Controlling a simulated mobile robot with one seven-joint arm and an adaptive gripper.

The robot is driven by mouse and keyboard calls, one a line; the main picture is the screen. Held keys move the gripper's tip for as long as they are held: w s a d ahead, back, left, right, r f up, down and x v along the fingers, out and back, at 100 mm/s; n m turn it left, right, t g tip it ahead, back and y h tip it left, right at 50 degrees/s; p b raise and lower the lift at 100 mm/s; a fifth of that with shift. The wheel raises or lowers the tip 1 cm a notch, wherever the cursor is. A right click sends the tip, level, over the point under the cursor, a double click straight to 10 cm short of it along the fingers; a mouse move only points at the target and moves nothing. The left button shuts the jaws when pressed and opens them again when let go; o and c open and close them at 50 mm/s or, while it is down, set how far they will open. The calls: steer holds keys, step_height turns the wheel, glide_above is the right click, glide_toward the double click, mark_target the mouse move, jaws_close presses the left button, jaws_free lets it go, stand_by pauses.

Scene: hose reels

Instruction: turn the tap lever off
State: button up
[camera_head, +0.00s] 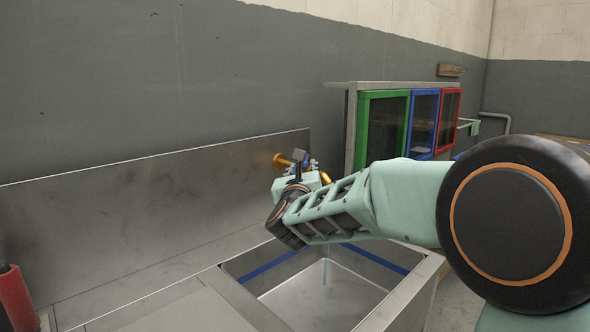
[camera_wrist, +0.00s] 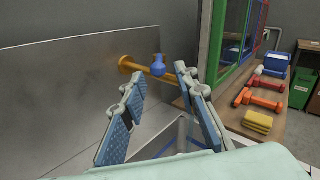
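The brass tap (camera_wrist: 136,67) sticks out from the metal backsplash in the wrist view. Its blue lever (camera_wrist: 158,65) stands up on top of the pipe. My gripper (camera_wrist: 159,78) is open and empty, its two padded fingers spread on either side of the lever's line of sight. I cannot tell how far the lever is from the fingertips. In the head view the brass tap (camera_head: 283,160) shows just beyond my gripper (camera_head: 310,167), and my wrist hides most of it and the lever. A thin pale blue streak, perhaps water, hangs in the sink below.
The metal sink basin (camera_head: 325,296) lies below my arm, with a flat counter to its left. Green, blue and red framed cabinets (camera_head: 384,130) stand to the right. In the wrist view, a wooden bench holds red-orange tools (camera_wrist: 265,100) and a yellow stack (camera_wrist: 257,121).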

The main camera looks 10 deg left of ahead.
steer(key=shift+m, duration=0.3)
steer(key=w, duration=0.7)
steer(key=w+a+f+p, duration=0.1)
steer(key=w, duration=0.2)
steer(key=shift+w+f, duration=0.1)
steer(key=shift+w, duration=0.15)
jaws_close()
